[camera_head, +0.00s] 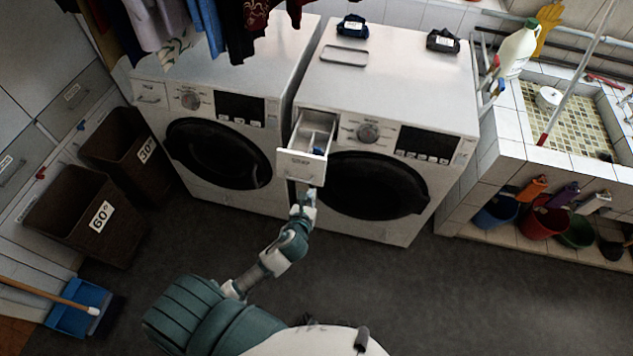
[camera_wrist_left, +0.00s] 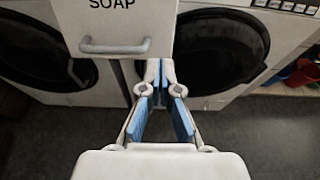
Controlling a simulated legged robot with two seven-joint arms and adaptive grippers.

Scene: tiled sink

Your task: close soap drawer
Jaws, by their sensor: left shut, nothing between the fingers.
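The soap drawer (camera_head: 304,158) sticks out open from the upper left of the right washing machine (camera_head: 385,150). Its compartments show from above. In the left wrist view the drawer front (camera_wrist_left: 118,22) reads "SOAP" and has a grey handle (camera_wrist_left: 114,48). My left gripper (camera_head: 308,192) is below and just in front of the drawer. In the left wrist view its blue-padded fingers (camera_wrist_left: 159,75) are shut and empty, to the right of the handle and below the drawer front. I cannot tell whether they touch the drawer. My right gripper is not in view.
The left washing machine (camera_head: 215,140) stands beside the right one, its drawer shut. Brown bins (camera_head: 85,215) and a blue dustpan (camera_head: 78,308) are at left. A tiled sink (camera_head: 540,150) with buckets below is at right. The dark floor in front is clear.

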